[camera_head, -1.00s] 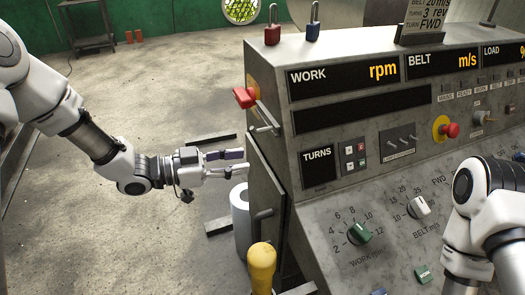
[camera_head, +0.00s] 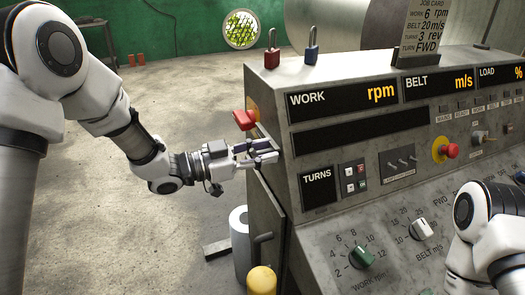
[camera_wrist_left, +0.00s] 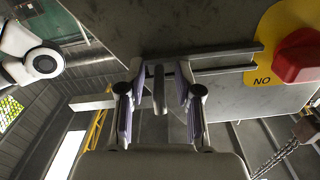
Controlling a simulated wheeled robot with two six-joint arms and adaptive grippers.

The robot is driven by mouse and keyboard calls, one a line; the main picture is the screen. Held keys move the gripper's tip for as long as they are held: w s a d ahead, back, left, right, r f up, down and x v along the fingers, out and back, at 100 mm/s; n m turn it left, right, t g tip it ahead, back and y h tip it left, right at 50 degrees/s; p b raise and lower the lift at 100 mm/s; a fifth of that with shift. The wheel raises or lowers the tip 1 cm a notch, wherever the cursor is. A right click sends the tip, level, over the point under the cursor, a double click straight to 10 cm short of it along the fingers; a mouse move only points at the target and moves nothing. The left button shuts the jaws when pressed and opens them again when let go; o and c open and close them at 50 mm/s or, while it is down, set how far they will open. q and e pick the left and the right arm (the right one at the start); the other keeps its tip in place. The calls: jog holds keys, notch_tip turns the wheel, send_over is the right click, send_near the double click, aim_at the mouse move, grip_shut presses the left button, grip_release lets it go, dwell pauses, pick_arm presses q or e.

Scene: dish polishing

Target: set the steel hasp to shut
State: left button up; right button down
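The steel hasp (camera_wrist_left: 215,62) is a grey bar on the side wall of the console, below the red switch handle (camera_head: 243,119). A short grey peg (camera_wrist_left: 159,92) stands out from the bar toward the camera in the left wrist view. My left gripper (camera_head: 270,151) is at the console's side wall; it also shows in the left wrist view (camera_wrist_left: 160,80). Its two fingers are apart, one on each side of the peg, with gaps visible. In the head view the fingers hide most of the hasp. My right arm is at the lower right; its gripper is out of frame.
The red handle sits on a yellow plate (camera_wrist_left: 267,75) right of the hasp in the wrist view, with a chain (camera_wrist_left: 280,157) below. Two padlocks, red (camera_head: 272,50) and blue (camera_head: 312,46), stand on the console. A white-grey cylinder (camera_head: 240,240) and yellow knob (camera_head: 262,280) are below.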

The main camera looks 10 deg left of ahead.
pick_arm(q)
grip_shut()
jog(key=shift+w+a+r+p, duration=0.1)
jog(key=shift+w+a+p, duration=0.1)
jog(key=shift+w+a, duration=0.35)
jog(key=shift+w+a+p, duration=0.15)
jog(key=shift+w+a, duration=0.15)
jog(key=shift+w, duration=0.4)
grip_release()
jog(key=shift+o, duration=1.4)
jog(key=shift+w, duration=0.2)
jog(key=v, duration=1.2)
